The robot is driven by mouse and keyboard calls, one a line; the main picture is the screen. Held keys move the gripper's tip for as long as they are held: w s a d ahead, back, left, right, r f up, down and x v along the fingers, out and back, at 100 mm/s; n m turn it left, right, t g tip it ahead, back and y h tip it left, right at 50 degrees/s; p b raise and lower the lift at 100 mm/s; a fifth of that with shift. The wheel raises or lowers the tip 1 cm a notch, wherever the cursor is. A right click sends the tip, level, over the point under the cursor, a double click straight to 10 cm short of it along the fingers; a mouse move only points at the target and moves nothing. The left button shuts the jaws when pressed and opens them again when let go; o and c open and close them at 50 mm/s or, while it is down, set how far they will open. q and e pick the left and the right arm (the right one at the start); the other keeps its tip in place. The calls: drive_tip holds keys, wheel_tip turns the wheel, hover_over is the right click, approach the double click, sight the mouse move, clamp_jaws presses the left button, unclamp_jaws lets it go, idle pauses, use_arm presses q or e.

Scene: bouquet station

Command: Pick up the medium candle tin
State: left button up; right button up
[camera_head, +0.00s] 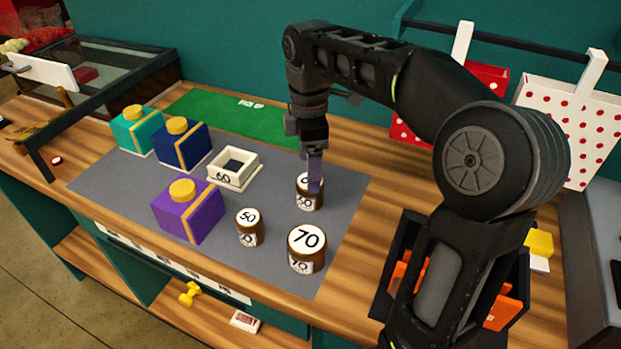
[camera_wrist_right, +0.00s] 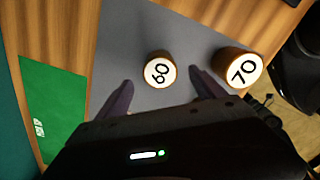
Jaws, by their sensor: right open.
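The medium candle tin, labelled 60 (camera_head: 309,200), is a brown tin with a white lid on the grey mat (camera_head: 335,225). In the right wrist view the 60 tin (camera_wrist_right: 160,70) stands upright ahead of and between my fingertips. My right gripper (camera_head: 314,175) points down at the 60 tin and partly covers its lid; its fingers (camera_wrist_right: 160,90) are apart with nothing between them gripped. The larger 70 tin (camera_head: 306,248) stands nearer the front, and the smaller 50 tin (camera_head: 249,227) is to its left. My left gripper is not in view.
A white square holder marked 60 (camera_head: 234,168) sits left of the tin. Purple (camera_head: 188,213), blue (camera_head: 182,146) and teal (camera_head: 136,131) boxes stand further left. A green mat (camera_head: 235,115) lies behind. An orange-filled dark crate (camera_head: 402,270) is at right.

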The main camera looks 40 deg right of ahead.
drive_tip(key=shift+s+a, duration=0.15)
drive_tip(key=shift+f, duration=1.3)
wheel_tip(320, 180, down, 5)
drive_tip(key=shift+f, duration=0.1)
drive_tip(key=shift+c, duration=0.3)
drive_tip(key=c, duration=1.6)
